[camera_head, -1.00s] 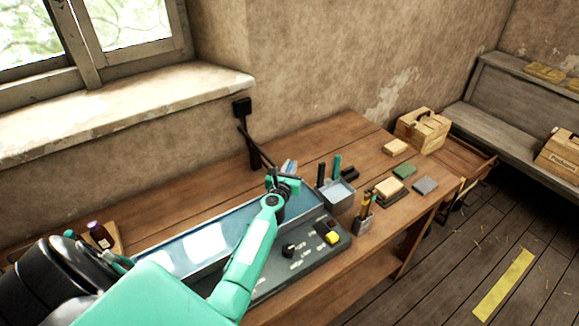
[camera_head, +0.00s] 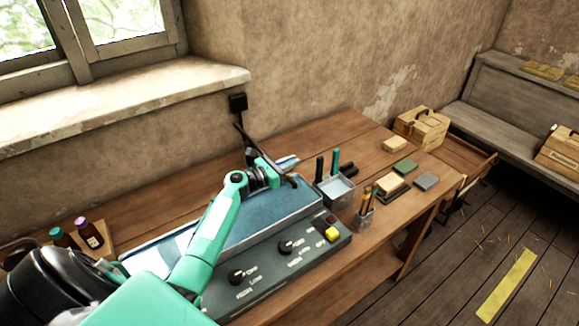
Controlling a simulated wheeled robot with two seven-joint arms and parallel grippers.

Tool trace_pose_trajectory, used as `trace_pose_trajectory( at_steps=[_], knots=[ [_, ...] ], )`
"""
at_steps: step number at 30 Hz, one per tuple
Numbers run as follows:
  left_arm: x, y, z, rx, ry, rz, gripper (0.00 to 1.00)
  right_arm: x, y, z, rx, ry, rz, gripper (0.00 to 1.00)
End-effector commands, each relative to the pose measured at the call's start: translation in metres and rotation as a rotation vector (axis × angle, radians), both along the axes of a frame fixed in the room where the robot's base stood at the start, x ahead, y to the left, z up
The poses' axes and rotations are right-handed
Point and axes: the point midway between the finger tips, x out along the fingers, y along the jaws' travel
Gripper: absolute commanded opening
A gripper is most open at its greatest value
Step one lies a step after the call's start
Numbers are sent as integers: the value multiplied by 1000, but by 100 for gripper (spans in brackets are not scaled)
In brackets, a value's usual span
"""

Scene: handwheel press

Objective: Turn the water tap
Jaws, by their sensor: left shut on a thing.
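The water tap (camera_head: 291,181) is a small dark fitting with a bent spout at the back right end of a long, shallow blue-grey basin (camera_head: 270,220). My left gripper (camera_head: 262,172), dark with green parts, is shut on the tap at the basin's back edge. The gripper and wrist cover much of the tap, so the exact hold on its handle is hidden. My green left arm reaches across the basin from the lower left. My right gripper is not in view.
The basin's front panel carries dark knobs (camera_head: 285,247) and a yellow button (camera_head: 332,234). A grey cup of pens (camera_head: 337,188), a brush holder (camera_head: 364,219) and several blocks stand to the right. Two bottles (camera_head: 90,233) stand at left. A dark cable runs down from a wall box (camera_head: 238,103).

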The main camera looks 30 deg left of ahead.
Motion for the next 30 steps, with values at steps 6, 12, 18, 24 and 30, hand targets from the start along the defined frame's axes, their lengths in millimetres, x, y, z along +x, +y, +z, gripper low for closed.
trace_pose_trajectory(
  at_steps=[6, 12, 18, 24, 30],
  knots=[
    [0, 0, 0, 0, 0, -25, 0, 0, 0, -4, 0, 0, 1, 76],
    [0, 0, 1, 0, 0, -27, 0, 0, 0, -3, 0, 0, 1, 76],
    [0, 0, 1, 0, 0, -26, 24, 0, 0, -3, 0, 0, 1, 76],
    [0, 0, 0, 0, 0, -26, 33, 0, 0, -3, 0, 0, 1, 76],
    [-4, 1, 0, 0, 1, -25, 33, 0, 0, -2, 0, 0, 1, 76]
  ],
)
